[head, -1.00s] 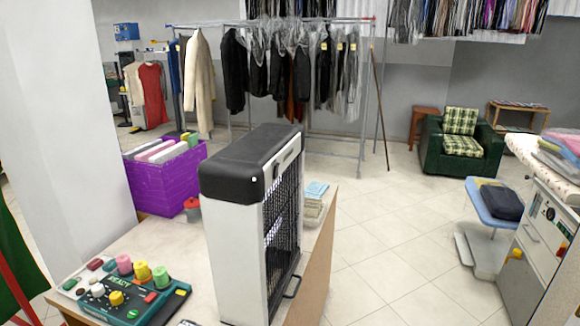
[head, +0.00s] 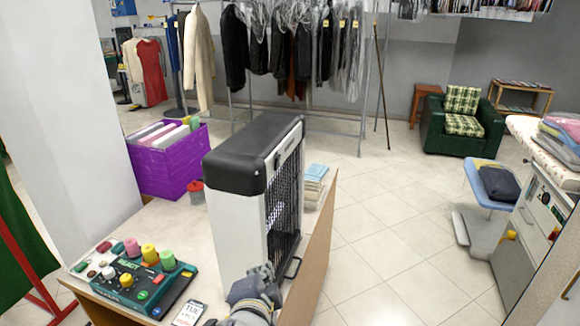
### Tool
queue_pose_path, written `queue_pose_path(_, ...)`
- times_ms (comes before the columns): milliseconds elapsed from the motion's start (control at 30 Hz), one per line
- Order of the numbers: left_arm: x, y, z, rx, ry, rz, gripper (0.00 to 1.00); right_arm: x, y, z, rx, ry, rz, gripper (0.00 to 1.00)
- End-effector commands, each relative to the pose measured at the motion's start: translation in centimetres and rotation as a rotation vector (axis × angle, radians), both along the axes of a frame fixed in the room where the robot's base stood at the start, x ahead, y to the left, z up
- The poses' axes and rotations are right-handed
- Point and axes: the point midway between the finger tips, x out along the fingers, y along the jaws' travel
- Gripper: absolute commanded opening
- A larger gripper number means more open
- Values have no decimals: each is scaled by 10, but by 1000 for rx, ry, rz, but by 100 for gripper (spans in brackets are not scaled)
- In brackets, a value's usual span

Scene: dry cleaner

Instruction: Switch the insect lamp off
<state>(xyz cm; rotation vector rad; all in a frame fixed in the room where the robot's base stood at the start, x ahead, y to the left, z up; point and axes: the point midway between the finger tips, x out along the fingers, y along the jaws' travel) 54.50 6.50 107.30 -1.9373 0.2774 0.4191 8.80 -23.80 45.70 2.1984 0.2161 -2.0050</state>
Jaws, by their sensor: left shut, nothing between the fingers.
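The insect lamp (head: 232,221) stands upright on the counter, a tall white box with a black top. A dark mesh grille covers its right-facing side, with pale bright patches behind it. I cannot tell a switch on it, nor whether it is lit. My left gripper (head: 266,271) is shut and empty, low at the near side of the lamp, by the lower end of the grille. I cannot tell whether it touches the lamp. My right gripper is not in view.
The counter (head: 168,230) also bears a green button console (head: 128,281), a phone-like device (head: 189,313), a red-lidded jar (head: 196,192) and a stack of papers (head: 313,187). A purple crate (head: 165,168) stands behind. Floor to the right is open.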

Motion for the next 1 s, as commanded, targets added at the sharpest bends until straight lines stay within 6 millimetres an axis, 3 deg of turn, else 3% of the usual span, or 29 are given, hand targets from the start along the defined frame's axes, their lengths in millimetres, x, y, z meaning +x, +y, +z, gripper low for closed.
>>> queue_pose_path(33,12,-14,27,67,-74,-36,0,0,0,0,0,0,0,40)
queue_pose_path(200,34,-53,98,287,-280,-123,0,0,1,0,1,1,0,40)
queue_pose_path(400,40,-82,148,455,-428,-164,0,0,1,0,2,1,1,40)
queue_pose_path(567,40,-89,160,500,-464,-172,0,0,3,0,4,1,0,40)
queue_pose_path(1000,47,-89,161,499,-464,-170,0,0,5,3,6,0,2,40)
